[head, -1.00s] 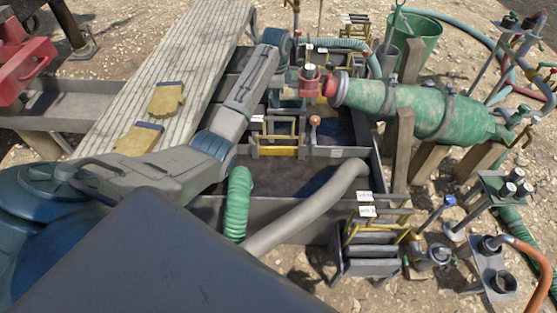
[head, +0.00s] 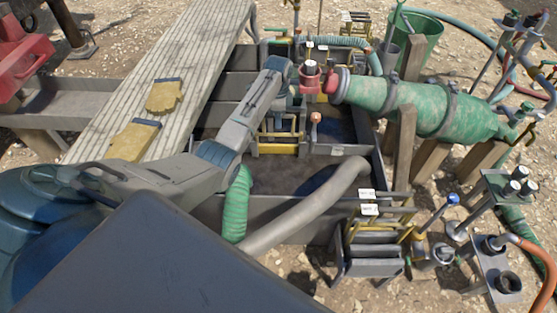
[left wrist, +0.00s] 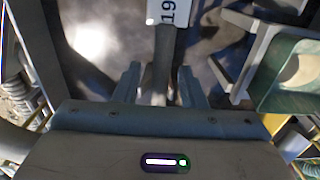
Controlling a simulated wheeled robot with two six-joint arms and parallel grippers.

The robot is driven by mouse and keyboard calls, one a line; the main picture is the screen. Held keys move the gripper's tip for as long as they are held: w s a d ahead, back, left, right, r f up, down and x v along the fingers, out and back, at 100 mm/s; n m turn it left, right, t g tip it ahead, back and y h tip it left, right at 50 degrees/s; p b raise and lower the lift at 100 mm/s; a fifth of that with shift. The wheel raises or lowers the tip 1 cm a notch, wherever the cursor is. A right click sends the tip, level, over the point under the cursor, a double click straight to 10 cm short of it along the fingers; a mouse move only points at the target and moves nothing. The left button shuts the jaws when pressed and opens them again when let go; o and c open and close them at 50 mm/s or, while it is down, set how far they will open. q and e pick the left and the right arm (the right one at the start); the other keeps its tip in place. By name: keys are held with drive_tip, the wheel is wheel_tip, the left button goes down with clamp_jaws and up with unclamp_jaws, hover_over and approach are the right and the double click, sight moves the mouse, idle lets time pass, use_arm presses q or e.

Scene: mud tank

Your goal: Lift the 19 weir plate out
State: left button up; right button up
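In the left wrist view a white tag reading 19 (left wrist: 168,12) sits at the top middle, on a dark upright stem (left wrist: 162,50). The stem runs down between the two fingers of my left gripper (left wrist: 160,74). The fingers are apart, with gaps visible beside the stem. In the head view my left arm reaches over the dark mud tank (head: 280,208), its wrist end (head: 277,66) near a red fitting (head: 310,80). The fingers are hidden there, and I cannot read which tag is 19. My right gripper is not in view.
A green mottled cylinder (head: 420,108) on wooden posts lies right of the tank. Slotted plates (head: 375,250) stand in a rack at the front right. Two gloves (head: 135,140) lie on a plank walkway.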

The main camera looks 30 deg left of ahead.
use_arm(q)
clamp_jaws()
drive_tip(key=shift+r, duration=0.1)
idle(1.2)
